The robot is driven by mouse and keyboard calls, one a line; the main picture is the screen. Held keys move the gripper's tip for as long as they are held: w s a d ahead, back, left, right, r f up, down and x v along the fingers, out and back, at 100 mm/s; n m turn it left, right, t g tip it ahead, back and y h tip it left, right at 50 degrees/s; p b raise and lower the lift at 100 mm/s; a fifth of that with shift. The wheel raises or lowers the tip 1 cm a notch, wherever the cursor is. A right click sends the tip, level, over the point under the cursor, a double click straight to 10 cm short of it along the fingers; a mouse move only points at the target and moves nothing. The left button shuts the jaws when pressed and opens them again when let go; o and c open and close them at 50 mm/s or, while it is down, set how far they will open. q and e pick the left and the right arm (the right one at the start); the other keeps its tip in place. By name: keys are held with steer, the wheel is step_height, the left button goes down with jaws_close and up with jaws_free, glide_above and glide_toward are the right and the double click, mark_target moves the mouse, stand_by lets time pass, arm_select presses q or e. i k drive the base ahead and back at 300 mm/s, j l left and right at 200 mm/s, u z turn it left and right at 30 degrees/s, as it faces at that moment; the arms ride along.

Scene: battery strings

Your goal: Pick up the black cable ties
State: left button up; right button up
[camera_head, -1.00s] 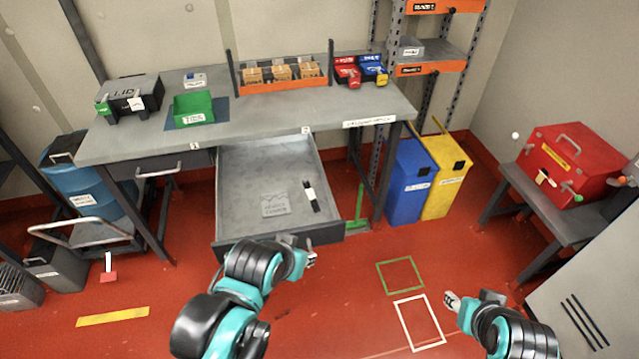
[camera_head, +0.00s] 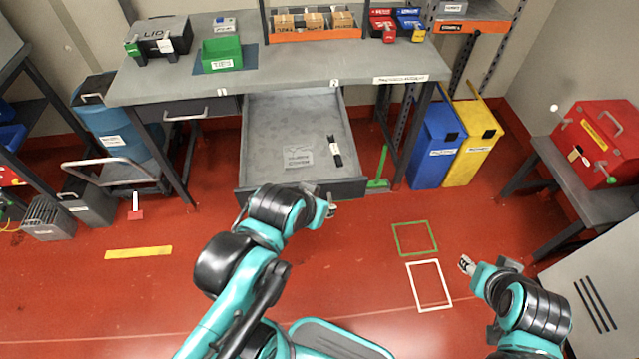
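A black bundle with a white band, which looks like the black cable ties (camera_head: 335,151), lies in the right part of the open drawer (camera_head: 270,118). A flat grey labelled piece lies to its left. The green bin (camera_head: 222,54), whose label seems to read TIES, stands on the workbench. My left gripper (camera_head: 331,204) is just in front of the drawer's front panel, below the bundle in the picture and apart from it. My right gripper (camera_head: 467,265) is over the floor right of the white outline. Both grippers are too small to tell whether they are open.
The workbench (camera_head: 290,68) carries a lidded black box (camera_head: 158,42) and an orange rack (camera_head: 315,35). Blue (camera_head: 432,150) and yellow (camera_head: 474,148) bins stand right of the drawer. A red box (camera_head: 597,143) sits on the right table. The floor ahead is mostly clear.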

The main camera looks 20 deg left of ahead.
mark_target(335, 153)
steer(key=i+u, duration=0.1)
steer(key=u, duration=0.4)
steer(key=i+l+u, duration=0.1)
steer(key=u, duration=0.35)
steer(key=l+u, duration=0.15)
steer(key=u, duration=0.35)
steer(key=i+l+u, duration=0.2)
steer(key=l, duration=0.3)
steer(key=i+l+u, duration=0.1)
steer(key=l+u, duration=0.15)
steer(key=l, duration=0.2)
steer(key=i+l+u, duration=0.2)
steer(key=l, duration=0.35)
steer(key=l+u, duration=0.2)
steer(key=l, duration=1.2)
